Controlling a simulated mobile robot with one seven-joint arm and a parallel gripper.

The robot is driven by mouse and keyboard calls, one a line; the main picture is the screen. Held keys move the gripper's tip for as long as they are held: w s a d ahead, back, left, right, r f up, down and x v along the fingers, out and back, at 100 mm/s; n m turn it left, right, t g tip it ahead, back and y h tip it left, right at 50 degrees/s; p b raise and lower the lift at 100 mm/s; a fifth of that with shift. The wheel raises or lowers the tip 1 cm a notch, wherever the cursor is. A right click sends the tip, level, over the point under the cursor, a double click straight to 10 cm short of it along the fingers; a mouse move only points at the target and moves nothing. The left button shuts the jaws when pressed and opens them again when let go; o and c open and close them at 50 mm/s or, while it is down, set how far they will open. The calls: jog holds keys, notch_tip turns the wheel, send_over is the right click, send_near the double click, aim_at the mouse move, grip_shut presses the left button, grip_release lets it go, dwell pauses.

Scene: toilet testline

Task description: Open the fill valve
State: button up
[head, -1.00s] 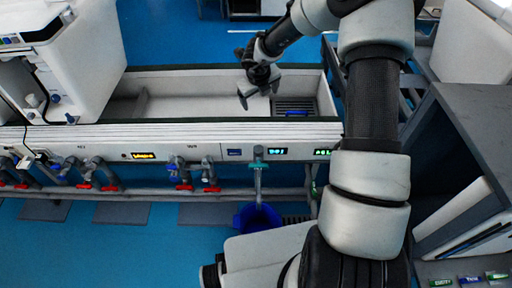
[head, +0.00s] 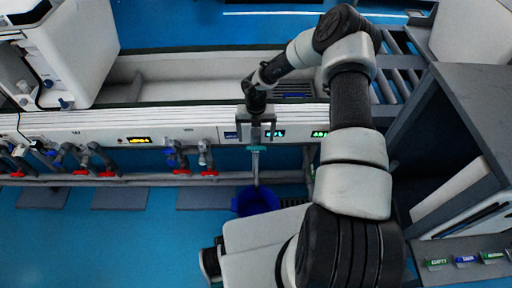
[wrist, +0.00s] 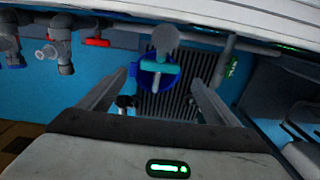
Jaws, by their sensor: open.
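A valve with a teal handle (head: 257,148) sits below the front panel, above a thin vertical pipe. In the wrist view the teal handle (wrist: 160,67) lies crosswise between my finger tips, with a grey rounded part above it. I see no label naming it the fill valve. My gripper (head: 256,137) is over the front panel, just above the teal handle, pointing down. In the wrist view my gripper (wrist: 159,77) is open and empty, one finger on each side of the handle. I cannot tell whether either finger touches it.
Several valves with red handles (head: 209,173) line the pipe at left. A blue bucket (head: 256,201) stands on the floor below. The white trough (head: 165,90) lies behind the panel. A grey cabinet (head: 475,100) is at right.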

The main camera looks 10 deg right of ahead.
aim_at(256, 148)
notch_tip(256, 148, down, 7)
jog(key=shift+r+b, duration=0.1)
jog(key=shift+b, duration=0.6)
jog(key=c, duration=1.1)
